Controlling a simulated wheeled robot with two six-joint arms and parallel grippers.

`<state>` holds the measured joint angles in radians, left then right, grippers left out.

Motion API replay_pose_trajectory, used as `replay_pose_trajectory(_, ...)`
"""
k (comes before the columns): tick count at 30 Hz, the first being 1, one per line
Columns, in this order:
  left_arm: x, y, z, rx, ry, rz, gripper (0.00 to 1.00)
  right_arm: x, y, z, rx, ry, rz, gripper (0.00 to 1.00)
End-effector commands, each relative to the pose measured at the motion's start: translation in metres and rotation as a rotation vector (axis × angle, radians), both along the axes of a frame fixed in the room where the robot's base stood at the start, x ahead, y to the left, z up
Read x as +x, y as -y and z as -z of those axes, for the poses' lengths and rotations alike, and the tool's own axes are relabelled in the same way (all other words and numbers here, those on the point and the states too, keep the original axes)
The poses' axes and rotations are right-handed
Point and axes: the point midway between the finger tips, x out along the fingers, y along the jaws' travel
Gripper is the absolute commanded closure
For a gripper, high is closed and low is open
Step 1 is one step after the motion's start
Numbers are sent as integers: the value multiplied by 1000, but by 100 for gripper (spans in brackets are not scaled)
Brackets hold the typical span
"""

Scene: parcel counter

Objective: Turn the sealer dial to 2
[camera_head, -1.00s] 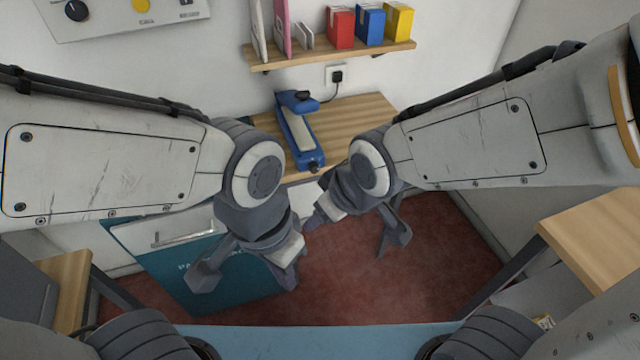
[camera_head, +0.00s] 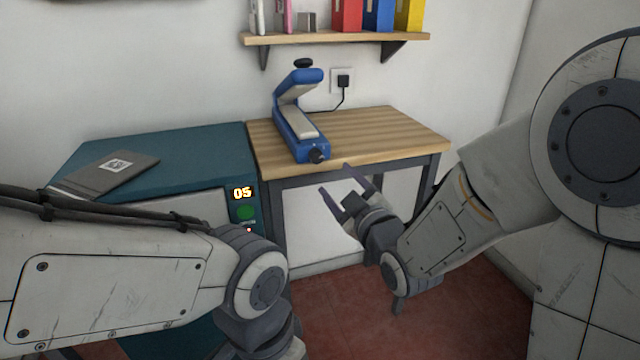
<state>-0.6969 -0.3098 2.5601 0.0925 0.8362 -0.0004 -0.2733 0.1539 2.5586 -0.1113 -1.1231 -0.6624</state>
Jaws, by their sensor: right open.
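The blue sealer (camera_head: 291,124) stands on the wooden table with its upper arm raised and a pale strip along its base. Its dark dial (camera_head: 318,155) is on the front end, facing me; its setting is too small to read. My right gripper (camera_head: 337,180) is open and empty, just in front of and below the dial, with its fingers pointing toward the table's front edge. It appears apart from the dial. My left arm (camera_head: 120,275) comes in from the left; its gripper fingers are out of the frame at the bottom.
A teal cabinet (camera_head: 215,150) with a display reading 05 and a green button stands left of the table (camera_head: 390,132). A dark flat packet (camera_head: 118,172) lies on it. A shelf (camera_head: 340,38) with coloured boxes hangs above. The table is clear right of the sealer.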

Motion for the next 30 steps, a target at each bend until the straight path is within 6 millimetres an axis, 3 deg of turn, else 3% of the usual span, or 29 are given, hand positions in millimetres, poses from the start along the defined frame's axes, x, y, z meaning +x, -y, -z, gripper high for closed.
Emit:
replay_pose_trajectory(2, 0, 0, 5, -1, 1, 0, 100, 3, 1, 3, -1, 19, 1, 32)
replay_pose_trajectory(8, 0, 0, -9, -1, 1, 0, 100, 22, -7, -2, -2, 23, 1, 32)
replay_pose_trajectory(15, 0, 0, -3, -1, 1, 0, 100, 65, -24, 2, -1, 24, -1, 32)
replay_pose_trajectory(21, 0, 0, -1, 0, 0, 0, 100, 90, -34, 2, 0, 24, 1, 32)
replay_pose_trajectory(30, 0, 0, -1, 0, 0, 0, 100, 99, -37, 1, -1, 23, 0, 32)
